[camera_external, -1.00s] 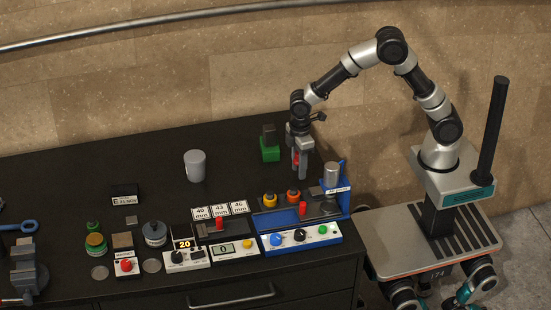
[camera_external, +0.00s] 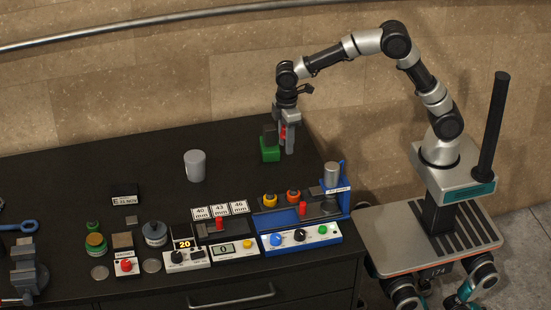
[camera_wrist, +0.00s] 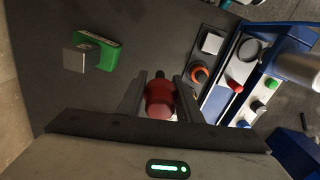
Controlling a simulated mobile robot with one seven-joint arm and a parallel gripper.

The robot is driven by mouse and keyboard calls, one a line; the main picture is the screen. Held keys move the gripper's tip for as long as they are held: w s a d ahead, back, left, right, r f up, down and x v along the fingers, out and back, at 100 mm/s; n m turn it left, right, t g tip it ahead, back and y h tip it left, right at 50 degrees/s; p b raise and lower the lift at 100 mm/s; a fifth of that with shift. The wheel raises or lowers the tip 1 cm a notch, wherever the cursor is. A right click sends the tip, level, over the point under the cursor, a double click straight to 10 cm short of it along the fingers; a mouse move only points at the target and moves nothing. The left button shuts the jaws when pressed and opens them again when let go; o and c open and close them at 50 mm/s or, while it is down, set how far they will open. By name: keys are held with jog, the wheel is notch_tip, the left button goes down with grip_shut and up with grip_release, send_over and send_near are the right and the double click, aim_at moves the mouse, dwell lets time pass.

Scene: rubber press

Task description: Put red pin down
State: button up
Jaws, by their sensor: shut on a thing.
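My gripper (camera_external: 287,148) points down over the back right of the black table, shut on the red pin (camera_wrist: 159,98). The wrist view shows the red pin between the two fingers, with a dark tip at its far end. In the external view only a sliver of the red pin (camera_external: 283,133) shows between the fingers. I cannot tell how far the pin is above the table.
A grey cup (camera_external: 195,165) stands further left. The blue press station (camera_external: 300,237) with orange and yellow rings is in front. Bare table lies between.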

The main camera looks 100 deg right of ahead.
jog(key=w+d+p, duration=0.1)
jog(key=w+p, duration=0.3)
jog(key=w, duration=1.1)
jog(key=f, duration=1)
jog(key=shift+w+d+f+p, duration=0.1)
jog(key=shift+w+f+p, duration=0.2)
jog(key=shift+f, duration=0.2)
jog(key=o, duration=1.1)
jog(key=shift+o, duration=0.2)
